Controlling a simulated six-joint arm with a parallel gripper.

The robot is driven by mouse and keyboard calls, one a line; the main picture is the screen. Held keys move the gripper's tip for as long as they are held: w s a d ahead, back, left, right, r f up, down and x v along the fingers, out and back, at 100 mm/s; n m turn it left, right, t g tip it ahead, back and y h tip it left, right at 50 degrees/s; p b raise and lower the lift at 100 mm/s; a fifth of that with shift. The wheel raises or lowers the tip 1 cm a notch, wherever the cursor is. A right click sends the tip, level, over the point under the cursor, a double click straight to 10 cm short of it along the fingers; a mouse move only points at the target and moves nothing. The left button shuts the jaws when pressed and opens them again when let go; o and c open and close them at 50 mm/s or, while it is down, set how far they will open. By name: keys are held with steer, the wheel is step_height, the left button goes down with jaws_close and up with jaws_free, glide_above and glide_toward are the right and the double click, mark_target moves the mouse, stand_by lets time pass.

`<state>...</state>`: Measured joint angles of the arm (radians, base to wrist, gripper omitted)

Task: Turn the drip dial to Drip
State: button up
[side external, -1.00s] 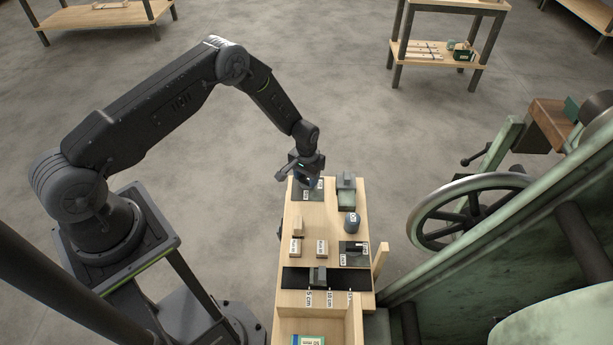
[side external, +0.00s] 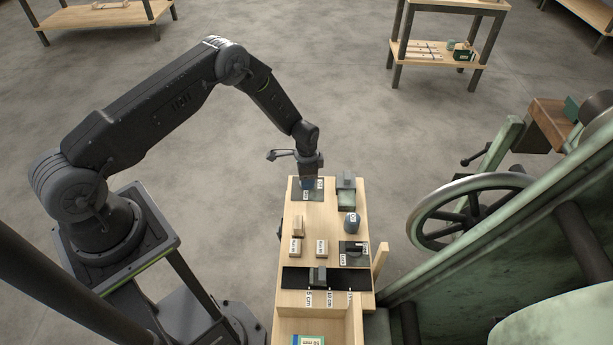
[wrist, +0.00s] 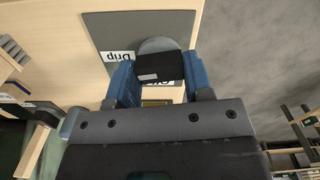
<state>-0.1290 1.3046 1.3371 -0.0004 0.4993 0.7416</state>
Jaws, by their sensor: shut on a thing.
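The drip dial is a dark knob (wrist: 159,66) on a round grey base (wrist: 158,45), mounted on a dark grey plate (wrist: 120,32). The plate (side external: 297,194) lies at the far end of the bench in the side view. A white "Drip" label (wrist: 119,57) sits beside the dial, left of it in the wrist view. A second label (wrist: 157,84), apparently "Off", is partly hidden behind the knob. My gripper (wrist: 160,76) has its blue fingers shut on the knob from both sides; it also shows in the side view (side external: 308,183). The knob's exact pointing is hard to tell.
The wooden bench (side external: 325,218) carries a grey block device (side external: 346,190) right of the dial, a blue-grey round part (side external: 352,223), small labelled wooden blocks (side external: 321,248) and a dark switch plate (side external: 354,254). A green machine with a handwheel (side external: 474,212) stands at right.

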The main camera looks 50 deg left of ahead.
steer(key=shift+s+m, duration=0.1)
steer(key=shift+m, duration=0.5)
steer(key=o, duration=0.9)
steer(key=shift+r, duration=0.1)
step_height(320, 180, up, 14)
steer(key=shift+f, duration=0.2)
